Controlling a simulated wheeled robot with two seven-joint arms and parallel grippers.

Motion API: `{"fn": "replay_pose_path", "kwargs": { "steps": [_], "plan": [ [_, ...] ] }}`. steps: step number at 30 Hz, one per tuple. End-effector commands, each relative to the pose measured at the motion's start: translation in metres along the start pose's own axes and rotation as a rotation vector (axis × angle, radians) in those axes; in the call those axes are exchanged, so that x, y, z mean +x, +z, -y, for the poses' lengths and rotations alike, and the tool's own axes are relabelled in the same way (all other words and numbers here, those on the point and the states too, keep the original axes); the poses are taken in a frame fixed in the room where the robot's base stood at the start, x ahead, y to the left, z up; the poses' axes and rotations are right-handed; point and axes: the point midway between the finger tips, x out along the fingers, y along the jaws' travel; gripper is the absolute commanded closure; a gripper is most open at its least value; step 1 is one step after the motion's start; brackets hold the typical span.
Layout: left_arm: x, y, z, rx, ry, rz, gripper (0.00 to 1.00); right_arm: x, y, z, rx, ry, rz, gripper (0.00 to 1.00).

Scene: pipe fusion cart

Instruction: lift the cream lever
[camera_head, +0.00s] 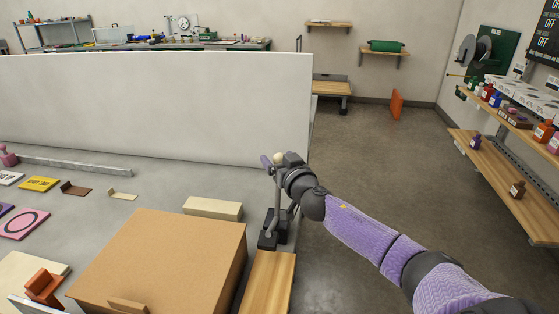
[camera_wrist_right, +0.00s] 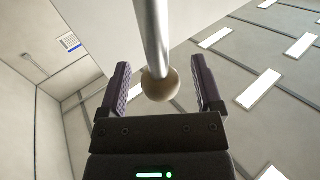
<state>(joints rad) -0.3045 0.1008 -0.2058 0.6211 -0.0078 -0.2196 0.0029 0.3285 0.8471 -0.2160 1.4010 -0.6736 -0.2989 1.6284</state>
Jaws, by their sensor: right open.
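The cream lever has a round cream knob (camera_head: 279,158) on a thin metal rod that rises from a black base (camera_head: 270,232) beside the cardboard-coloured box. My right gripper (camera_head: 268,163) is up at the knob, its arm coming in from the lower right. In the right wrist view the knob (camera_wrist_right: 160,84) and its rod show between the two fingers of my right gripper (camera_wrist_right: 160,88). The fingers are open, with a gap on each side of the knob. In the head view the gripper partly overlaps the knob and rod. My left gripper is not in view.
A big brown box (camera_head: 165,255) stands left of the lever, with a pale block (camera_head: 212,208) behind it. A white partition (camera_head: 155,105) rises behind the worktop. A wooden board (camera_head: 267,284) lies in front of the base. The floor to the right is clear.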

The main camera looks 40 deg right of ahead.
Motion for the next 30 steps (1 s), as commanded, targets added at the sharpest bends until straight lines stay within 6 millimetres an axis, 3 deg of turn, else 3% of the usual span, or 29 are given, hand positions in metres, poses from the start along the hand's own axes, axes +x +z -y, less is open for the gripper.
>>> {"fn": "replay_pose_path", "kwargs": {
  "steps": [1, 2, 12, 21, 27, 30],
  "plan": [
    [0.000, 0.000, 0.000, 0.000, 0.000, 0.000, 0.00, 0.000, 0.000, 0.000, 0.000, 0.000, 0.000, 0.23],
    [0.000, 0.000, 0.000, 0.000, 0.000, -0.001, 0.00, 0.000, 0.000, 0.000, 0.000, 0.000, 0.000, 0.29],
    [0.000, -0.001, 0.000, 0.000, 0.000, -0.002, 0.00, 0.000, 0.000, 0.000, 0.000, 0.000, 0.000, 1.00],
    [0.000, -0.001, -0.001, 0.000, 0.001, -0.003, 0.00, 0.000, 0.000, 0.000, 0.001, 0.000, 0.001, 1.00],
    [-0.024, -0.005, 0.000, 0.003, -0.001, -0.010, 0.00, 0.012, -0.001, -0.009, 0.057, 0.011, 0.076, 1.00],
    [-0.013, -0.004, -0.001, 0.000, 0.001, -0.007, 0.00, 0.020, 0.010, -0.015, 0.061, 0.011, 0.083, 1.00]
  ]
}}
